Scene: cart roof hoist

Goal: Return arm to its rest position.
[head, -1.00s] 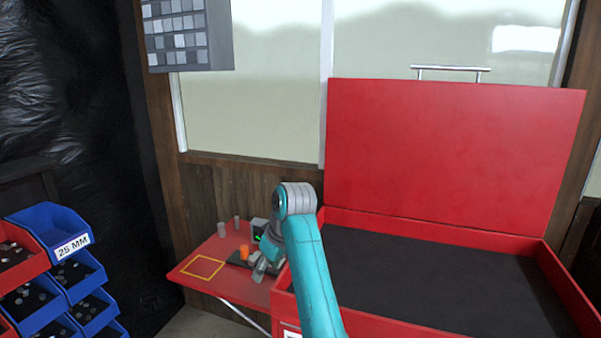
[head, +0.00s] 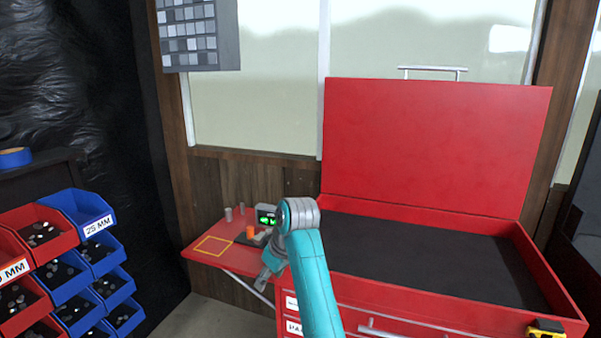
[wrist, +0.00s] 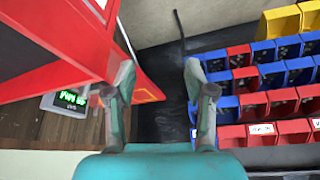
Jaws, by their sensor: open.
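My teal arm reaches up from the bottom of the head view, over the front left of the red tool cart (head: 470,222). My gripper (head: 268,281) hangs at its end, pointing down beside the cart's left side, in front of the red side shelf (head: 204,250). In the wrist view my gripper (wrist: 158,78) has its two fingers spread apart, with nothing between them. The cart's red side (wrist: 60,40) is close to the left finger. The cart's lid (head: 435,145) stands open.
The shelf carries an orange cylinder (head: 252,232), grey cylinders (head: 228,214), a box with a green display (head: 267,216) and a yellow outlined square (head: 213,246). Blue and red bins (head: 80,210) stand at left. A tape measure (head: 545,328) sits at the cart's front right corner. Floor shows between.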

